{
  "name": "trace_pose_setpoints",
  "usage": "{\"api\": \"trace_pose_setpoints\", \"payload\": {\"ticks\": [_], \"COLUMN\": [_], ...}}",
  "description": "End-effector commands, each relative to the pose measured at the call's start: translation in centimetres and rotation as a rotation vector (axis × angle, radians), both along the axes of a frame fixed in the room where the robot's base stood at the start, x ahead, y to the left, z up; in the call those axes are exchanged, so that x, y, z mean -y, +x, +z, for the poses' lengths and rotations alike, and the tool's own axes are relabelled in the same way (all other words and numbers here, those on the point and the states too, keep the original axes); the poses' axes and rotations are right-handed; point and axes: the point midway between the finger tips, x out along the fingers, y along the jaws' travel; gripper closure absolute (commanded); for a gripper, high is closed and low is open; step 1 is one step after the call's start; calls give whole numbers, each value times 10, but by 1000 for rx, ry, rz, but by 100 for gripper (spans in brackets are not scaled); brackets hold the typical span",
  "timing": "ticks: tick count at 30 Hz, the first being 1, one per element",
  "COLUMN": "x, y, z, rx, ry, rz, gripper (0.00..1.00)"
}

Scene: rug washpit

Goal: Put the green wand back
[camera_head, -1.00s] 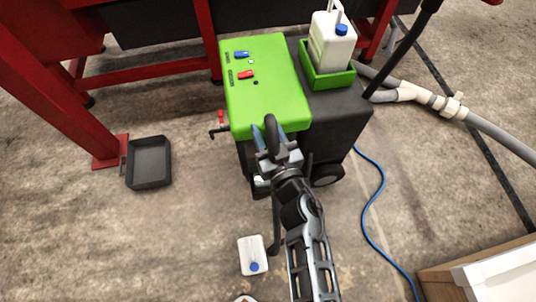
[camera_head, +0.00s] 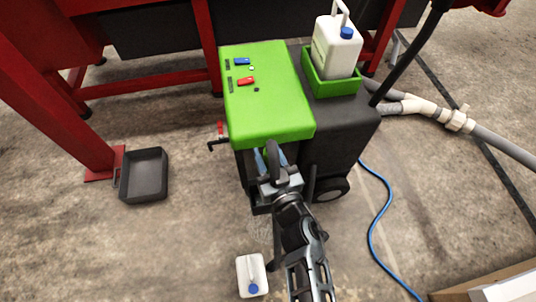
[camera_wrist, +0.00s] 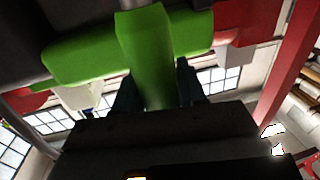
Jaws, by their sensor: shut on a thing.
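The green wand (camera_wrist: 148,55) shows in the wrist view as a green upright piece between my two dark fingers. My gripper (camera_head: 268,158) is shut on it, and it is end-on or mostly hidden in the head view. A dark curved piece (camera_head: 273,152) stands between the blue fingers there; I cannot tell if it belongs to the wand. The gripper is at the front edge of the green-topped machine (camera_head: 265,95), just below its lid. The machine's green lid edge (camera_wrist: 80,62) also crosses the wrist view behind the wand. Whether the wand touches the machine cannot be told.
A white jug (camera_head: 336,50) stands in a green holder (camera_head: 331,86) on the machine. A black tray (camera_head: 144,176) lies left by a red post. A white bottle (camera_head: 252,276) lies on the floor near my arm. A blue cable (camera_head: 373,230) and grey hose (camera_head: 500,145) run right.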

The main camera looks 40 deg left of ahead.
Motion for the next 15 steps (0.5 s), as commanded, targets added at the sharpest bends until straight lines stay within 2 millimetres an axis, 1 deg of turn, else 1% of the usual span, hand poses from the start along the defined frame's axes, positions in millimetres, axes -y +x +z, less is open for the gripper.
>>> {"api": "trace_pose_setpoints", "payload": {"ticks": [2, 3, 10, 11, 15], "x": [0, 0, 0, 0, 0], "y": [0, 0, 0, 0, 0], "z": [-2, -3, -3, -3, -3], "rx": [1, 0, -1, -1, -1], "ry": [2, 0, -1, -1, -1], "rz": [0, 0, 0, 0, 0], "gripper": [90, 58, 36, 34, 34]}}
